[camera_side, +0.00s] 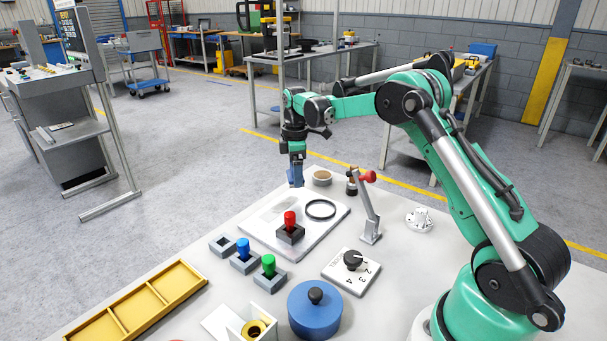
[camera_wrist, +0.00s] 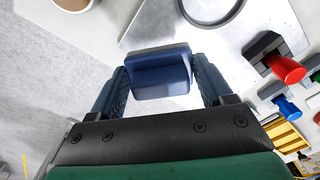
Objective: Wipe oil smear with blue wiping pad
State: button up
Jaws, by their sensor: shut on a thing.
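My gripper (camera_side: 296,164) is shut on the blue wiping pad (camera_side: 296,177), near the far edge of the white plate (camera_side: 318,233). In the wrist view the pad (camera_wrist: 160,72) sits between the two dark blue fingers of my gripper (camera_wrist: 162,84). The pad appears above the surface; its exact height is hard to tell. A faint greyish patch (camera_side: 274,211), perhaps the oil smear, shows on the left far part of the plate. In the wrist view the smear cannot be made out clearly.
A black ring (camera_side: 321,209) and a red-knobbed block (camera_side: 290,230) are on the plate. A red-handled lever (camera_side: 369,215) and a round tan-topped piece (camera_side: 322,177) stand close by. Blue (camera_side: 243,252) and green (camera_side: 268,268) pegs, a dial (camera_side: 352,268) and a yellow tray (camera_side: 140,310) lie nearer.

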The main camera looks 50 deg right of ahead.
aim_at(293, 199)
jog(key=shift+f, duration=1.6)
jog(key=shift+a+f, duration=0.6)
jog(key=shift+f, duration=0.05)
jog(key=shift+c, duration=0.6)
jog(key=shift+a, duration=3.35)
jog(key=shift+d, duration=3.95)
jog(key=shift+r, duration=4.2)
